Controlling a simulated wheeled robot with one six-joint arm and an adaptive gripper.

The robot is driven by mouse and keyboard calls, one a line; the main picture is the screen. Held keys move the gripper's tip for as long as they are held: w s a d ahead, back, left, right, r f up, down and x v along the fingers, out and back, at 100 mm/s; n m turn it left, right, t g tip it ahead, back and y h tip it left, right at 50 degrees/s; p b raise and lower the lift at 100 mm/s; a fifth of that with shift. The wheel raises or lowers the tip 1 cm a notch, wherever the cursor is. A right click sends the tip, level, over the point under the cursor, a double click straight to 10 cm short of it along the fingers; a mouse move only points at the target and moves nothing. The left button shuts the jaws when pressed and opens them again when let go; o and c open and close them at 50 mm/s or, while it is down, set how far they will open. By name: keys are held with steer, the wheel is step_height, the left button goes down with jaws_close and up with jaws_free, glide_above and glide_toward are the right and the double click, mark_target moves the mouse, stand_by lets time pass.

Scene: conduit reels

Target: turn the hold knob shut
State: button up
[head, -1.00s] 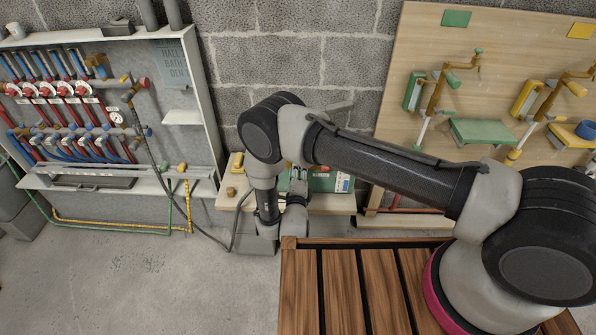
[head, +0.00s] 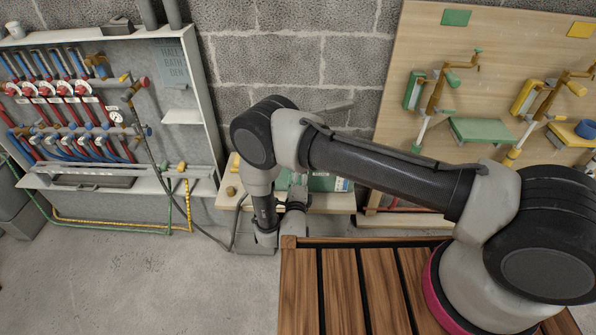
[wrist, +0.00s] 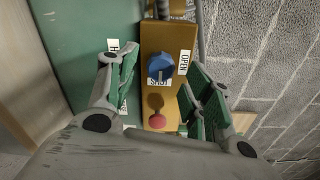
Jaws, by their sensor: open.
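In the wrist view, a blue knob (wrist: 160,67) sits on a yellow-brown strip (wrist: 152,40), with a white OPEN label (wrist: 184,62) at its right and a SHUT label (wrist: 159,83) just below it. A pale pointer mark seems to show low on the knob; its exact angle is hard to tell. My gripper (wrist: 163,66) is open, one green-padded finger on each side of the knob, apart from it. A label starting with H (wrist: 113,45) is partly hidden by the left finger. In the head view my arm hides the knob.
A green panel (wrist: 75,35) lies at the left. In the head view, the low bench (head: 330,204) stands against the block wall, between the pipe cabinet (head: 205,110) and the clamp board (head: 400,60).

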steer(key=s, duration=0.5)
stand_by(0.4)
